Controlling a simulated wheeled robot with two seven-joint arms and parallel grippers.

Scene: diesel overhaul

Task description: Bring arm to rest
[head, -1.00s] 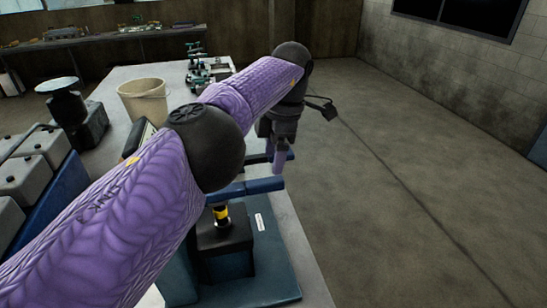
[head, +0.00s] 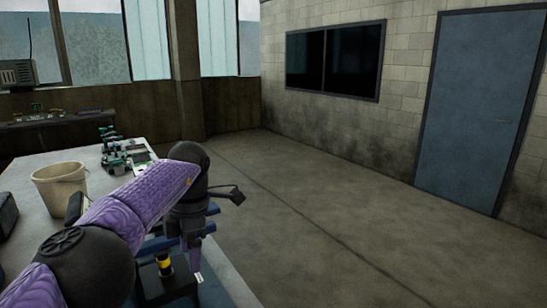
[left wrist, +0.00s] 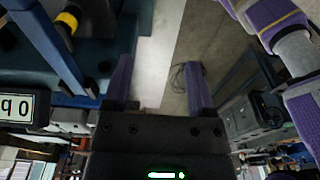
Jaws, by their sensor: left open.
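My left arm (head: 145,203) comes in from the lower left in the head view, bent at its dark joints. My left gripper (head: 193,243) points down beside a fixture with blue bars (head: 160,243) and a yellow ring (head: 164,264). The bars are partly hidden by the arm. In the left wrist view the gripper's two purple fingers (left wrist: 159,75) stand apart with nothing between them. The yellow ring (left wrist: 67,20) and blue frame show at the left there. My right gripper is not in view.
A pale bucket (head: 60,187) stands on the workbench (head: 22,178), with small teal parts (head: 112,150) behind it. Open concrete floor (head: 330,225) lies to the right, up to a wall with a dark window (head: 332,60) and a blue door (head: 478,105).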

